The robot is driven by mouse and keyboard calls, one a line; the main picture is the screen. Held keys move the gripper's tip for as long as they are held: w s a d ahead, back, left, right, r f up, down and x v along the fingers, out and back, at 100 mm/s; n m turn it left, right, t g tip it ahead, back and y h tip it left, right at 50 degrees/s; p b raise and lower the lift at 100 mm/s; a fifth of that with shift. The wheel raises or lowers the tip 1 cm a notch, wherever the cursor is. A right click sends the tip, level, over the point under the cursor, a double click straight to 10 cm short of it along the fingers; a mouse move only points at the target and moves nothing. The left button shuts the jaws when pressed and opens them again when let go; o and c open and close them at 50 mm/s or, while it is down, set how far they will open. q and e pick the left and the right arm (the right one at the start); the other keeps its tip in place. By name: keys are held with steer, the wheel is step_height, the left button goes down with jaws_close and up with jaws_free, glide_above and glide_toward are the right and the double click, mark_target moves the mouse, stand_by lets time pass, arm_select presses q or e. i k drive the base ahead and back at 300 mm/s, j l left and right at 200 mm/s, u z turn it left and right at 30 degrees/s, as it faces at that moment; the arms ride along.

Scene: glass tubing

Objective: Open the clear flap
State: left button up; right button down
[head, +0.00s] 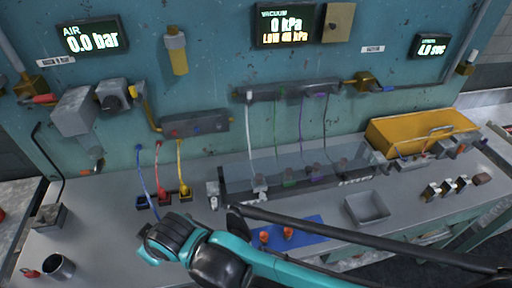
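The clear flap (275,168) is a see-through panel at the middle of the bench. It sits over a dark-framed row of fittings, with white, green and purple tubes running down to them. It looks down over the row, though its exact tilt is hard to tell. My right arm reaches in from the lower right, across the front of the bench. My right gripper (158,241) is at the front left of the flap, apart from it. Its fingers are small and partly hidden by the wrist, so its opening is unclear. My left gripper is out of view.
A blue mat (310,226) with orange-topped pieces lies in front of the flap, partly behind my arm. A grey tray (366,207) stands to its right. Blue, red and yellow tubes hang left of the flap. A yellow bin (400,128) stands at the right.

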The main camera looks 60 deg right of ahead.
mark_target(308, 170)
steer(key=z, duration=2.7)
